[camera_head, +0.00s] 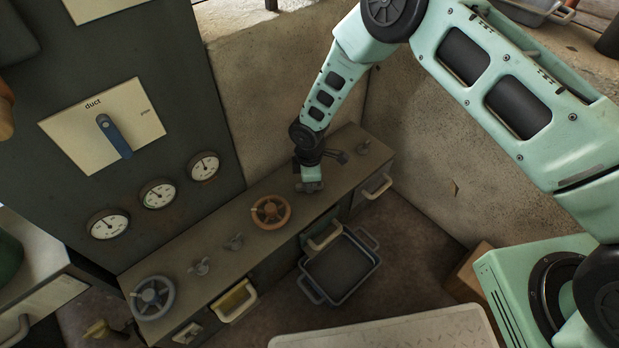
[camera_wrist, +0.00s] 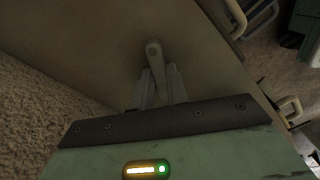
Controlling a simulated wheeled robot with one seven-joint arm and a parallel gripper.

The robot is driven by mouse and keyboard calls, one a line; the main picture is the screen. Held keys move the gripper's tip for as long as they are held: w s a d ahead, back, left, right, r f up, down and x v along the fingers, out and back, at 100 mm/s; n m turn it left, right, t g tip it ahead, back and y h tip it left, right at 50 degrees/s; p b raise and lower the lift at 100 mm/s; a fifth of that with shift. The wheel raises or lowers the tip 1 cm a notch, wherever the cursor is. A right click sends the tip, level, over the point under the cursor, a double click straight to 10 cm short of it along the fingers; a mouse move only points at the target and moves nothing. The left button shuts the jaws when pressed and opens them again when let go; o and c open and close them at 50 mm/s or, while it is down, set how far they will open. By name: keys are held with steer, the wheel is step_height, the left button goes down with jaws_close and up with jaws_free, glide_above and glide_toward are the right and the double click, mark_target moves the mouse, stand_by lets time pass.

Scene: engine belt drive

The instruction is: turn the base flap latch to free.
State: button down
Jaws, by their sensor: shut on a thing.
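My gripper (camera_wrist: 160,85) is shut on a small grey lever (camera_wrist: 153,50) with a rounded end, on the flat top of the low cabinet. I take this lever to be the base flap latch; no label on it is readable. In the head view my gripper (camera_head: 311,186) points down onto the cabinet top (camera_head: 325,200), right of the orange-brown handwheel (camera_head: 271,212). There the gripper hides the lever. Its exact angle against any free or locked mark cannot be told.
Other small grey levers (camera_head: 233,242) and a grey handwheel (camera_head: 152,297) stand along the cabinet top. A dark handle (camera_head: 338,157) is close behind my gripper. A grey tray (camera_head: 340,266) is on the floor in front. A panel with a blue duct lever (camera_head: 114,137) rises at left.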

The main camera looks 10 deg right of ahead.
steer(key=m+p, duration=0.2)
steer(key=m, duration=0.3)
steer(key=shift+r+m, duration=0.1)
steer(key=shift+m, duration=0.2)
steer(key=m+p, duration=0.1)
steer(key=m, duration=0.4)
stand_by(0.4)
steer(key=c, duration=1.4)
jaws_free()
step_height(320, 180, up, 17)
steer(key=p, duration=0.5)
steer(key=shift+r, duration=0.15)
